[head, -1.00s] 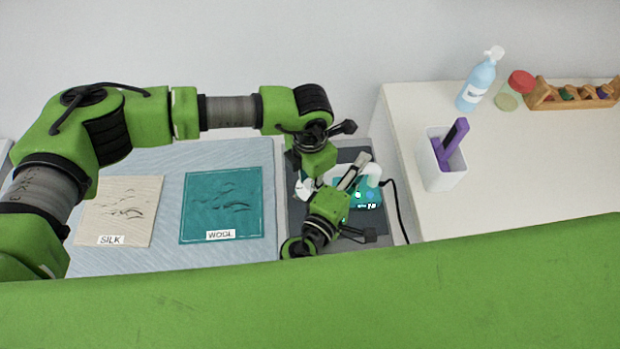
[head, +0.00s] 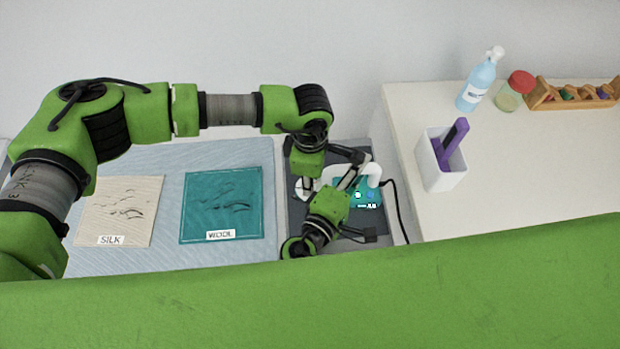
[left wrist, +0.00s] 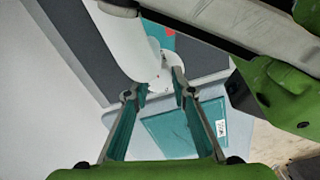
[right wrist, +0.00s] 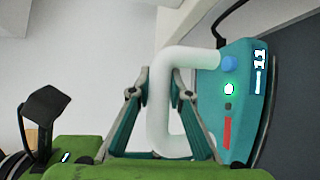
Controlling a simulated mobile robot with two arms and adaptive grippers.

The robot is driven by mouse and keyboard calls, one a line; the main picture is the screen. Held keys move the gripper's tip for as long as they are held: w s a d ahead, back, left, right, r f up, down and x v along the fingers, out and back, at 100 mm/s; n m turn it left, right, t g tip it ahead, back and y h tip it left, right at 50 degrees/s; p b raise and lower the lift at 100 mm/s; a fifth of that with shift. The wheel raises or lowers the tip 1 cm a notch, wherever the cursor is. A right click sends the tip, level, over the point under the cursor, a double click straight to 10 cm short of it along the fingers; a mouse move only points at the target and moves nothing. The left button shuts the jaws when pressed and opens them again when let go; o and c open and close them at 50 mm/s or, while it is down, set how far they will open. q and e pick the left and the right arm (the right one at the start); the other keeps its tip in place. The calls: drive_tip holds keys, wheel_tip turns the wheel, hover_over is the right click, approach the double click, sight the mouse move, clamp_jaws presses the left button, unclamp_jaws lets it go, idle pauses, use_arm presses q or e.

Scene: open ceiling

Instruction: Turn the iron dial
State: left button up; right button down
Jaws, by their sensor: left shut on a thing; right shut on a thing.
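The white and teal iron (head: 370,193) rests on a dark pad (head: 357,222) and is partly hidden by my grippers. Its teal side, with lit display, green light and blue button, shows in the right wrist view (right wrist: 241,100). My right gripper (head: 352,176) is shut on the white handle (right wrist: 172,100), which passes between its fingers. My left gripper (head: 306,192) is at the left end of the iron. In the left wrist view its fingertips (left wrist: 159,84) close around a small white round part (left wrist: 158,76), apparently the dial. Any dial marks are too small to read.
A silk cloth (head: 118,210) and a wool cloth (head: 221,205) lie on the pale blue board (head: 165,160) at left. The white counter (head: 530,160) at right holds a white cup (head: 432,165), a spray bottle (head: 477,86), a jar (head: 512,95) and a wooden rack (head: 570,97).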

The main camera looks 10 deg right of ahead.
use_arm(q)
drive_tip(key=shift+m, duration=1.3)
drive_tip(key=o, duration=1.1)
wheel_tip(320, 180, up, 12)
